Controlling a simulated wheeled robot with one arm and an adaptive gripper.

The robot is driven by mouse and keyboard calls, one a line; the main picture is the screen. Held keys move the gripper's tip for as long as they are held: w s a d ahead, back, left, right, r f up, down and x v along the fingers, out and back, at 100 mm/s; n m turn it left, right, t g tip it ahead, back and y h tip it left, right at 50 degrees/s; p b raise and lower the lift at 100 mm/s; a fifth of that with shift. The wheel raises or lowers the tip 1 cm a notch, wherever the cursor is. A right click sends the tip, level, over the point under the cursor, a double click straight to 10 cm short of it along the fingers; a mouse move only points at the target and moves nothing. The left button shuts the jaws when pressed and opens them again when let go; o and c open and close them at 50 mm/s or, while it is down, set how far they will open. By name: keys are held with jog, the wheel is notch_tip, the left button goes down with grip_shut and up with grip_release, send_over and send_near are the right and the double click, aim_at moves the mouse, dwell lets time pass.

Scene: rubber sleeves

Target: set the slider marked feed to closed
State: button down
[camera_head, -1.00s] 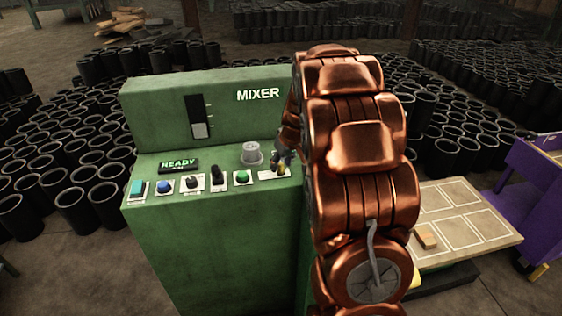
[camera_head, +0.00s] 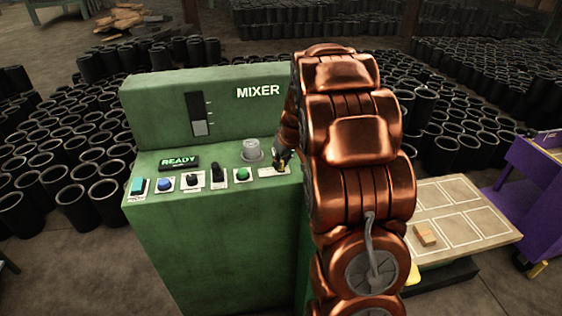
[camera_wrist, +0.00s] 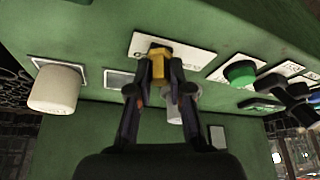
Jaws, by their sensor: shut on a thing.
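The green mixer console (camera_head: 215,235) carries a row of controls on its sloping top. At the right end of the row is a small yellow knob (camera_wrist: 160,64) on a white label plate (camera_wrist: 195,58), whose lettering is partly covered and not clearly readable. My gripper (camera_wrist: 158,82) is shut on the yellow knob, with a dark finger on each side. In the head view my gripper (camera_head: 284,159) is small beside my copper arm, over the white plate. The word feed is not readable in either view.
A grey domed knob (camera_head: 252,151) stands just behind and left of my gripper. A green button (camera_head: 242,174) and a black lever (camera_head: 218,173) lie further left. In the wrist view a white cylindrical knob (camera_wrist: 55,88) stands left of the plate. The display (camera_head: 179,161) reads READY.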

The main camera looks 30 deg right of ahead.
aim_at(264, 171)
jog(key=shift+a, duration=0.1)
jog(key=a, duration=0.1)
jog(key=w+a+b, duration=0.1)
jog(key=a, duration=0.1)
jog(key=shift+w+f, duration=0.1)
jog(key=shift+w, duration=0.05)
jog(key=shift+w+a+b, duration=0.15)
jog(key=shift+a+b, duration=0.15)
jog(key=shift+a, duration=0.15)
jog(key=c, duration=1.1)
grip_release()
jog(key=v, duration=1.2)
